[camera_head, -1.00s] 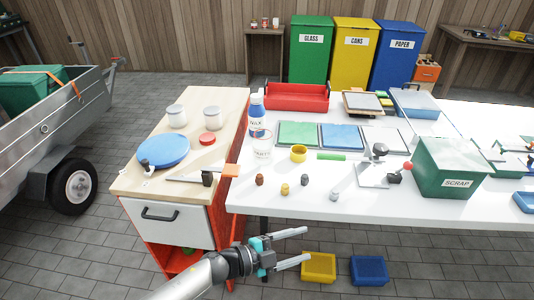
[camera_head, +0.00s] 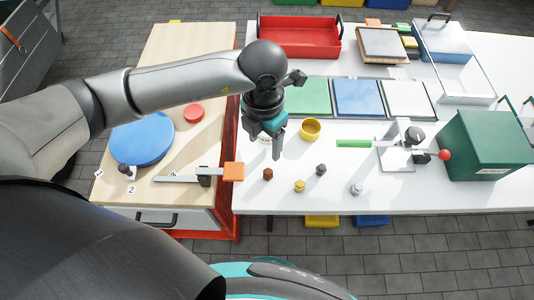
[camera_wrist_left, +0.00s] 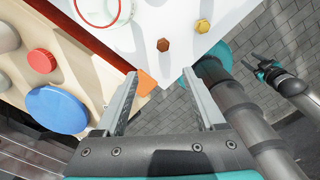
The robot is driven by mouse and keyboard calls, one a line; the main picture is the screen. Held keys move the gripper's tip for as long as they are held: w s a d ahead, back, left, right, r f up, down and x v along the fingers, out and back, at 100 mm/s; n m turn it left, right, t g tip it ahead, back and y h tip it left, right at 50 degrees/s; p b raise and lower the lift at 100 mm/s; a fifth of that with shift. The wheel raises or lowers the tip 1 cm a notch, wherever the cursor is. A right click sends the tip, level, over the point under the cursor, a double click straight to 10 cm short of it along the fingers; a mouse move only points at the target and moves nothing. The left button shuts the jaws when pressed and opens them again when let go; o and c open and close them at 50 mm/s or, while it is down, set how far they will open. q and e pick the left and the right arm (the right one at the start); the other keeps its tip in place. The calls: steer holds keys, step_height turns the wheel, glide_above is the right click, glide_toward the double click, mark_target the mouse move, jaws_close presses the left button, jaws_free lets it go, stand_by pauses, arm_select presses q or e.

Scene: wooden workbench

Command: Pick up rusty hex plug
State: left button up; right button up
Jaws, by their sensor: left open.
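The rusty hex plug (camera_head: 268,174) is a small brown hexagonal piece on the white tabletop near its front left corner. It also shows in the left wrist view (camera_wrist_left: 163,45), just beyond and between the fingertips. My left gripper (camera_head: 275,152) points down above the table, slightly behind the plug in the head view. It is open and empty, its two fingers spread apart in the left wrist view (camera_wrist_left: 157,82). My right gripper (camera_wrist_left: 262,66) shows small at the right of the left wrist view, away from the plug; its jaw opening is unclear.
A yellow hex piece (camera_head: 299,186), a dark grey one (camera_head: 321,169) and a silver one (camera_head: 356,188) stand right of the plug.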

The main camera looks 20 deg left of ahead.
arm_select(q)
steer(key=b, duration=0.1)
glide_above(268, 171)
steer(key=f, duration=0.9)
steer(key=shift+s+a+f, duration=0.1)
steer(key=shift+s+a, duration=0.15)
steer(key=shift+a, duration=0.05)
steer(key=shift+w+d+f+b, duration=0.15)
steer(key=shift+f+b, duration=0.2)
steer(key=shift+f, duration=1.1)
steer(key=shift+w+d+f+b, duration=0.15)
steer(key=shift+f+b, duration=0.15)
steer(key=shift+f, duration=1.15)
arm_select(e)
steer(key=shift+s+d+f, duration=0.1)
steer(key=shift+d+f, duration=0.15)
steer(key=shift+f, duration=0.35)
steer(key=shift+s+d+f, duration=0.1)
steer(key=shift+d+f, duration=0.1)
steer(key=shift+f, duration=0.4)
arm_select(q)
jaws_close()
arm_select(e)
steer(key=shift+d, duration=0.25)
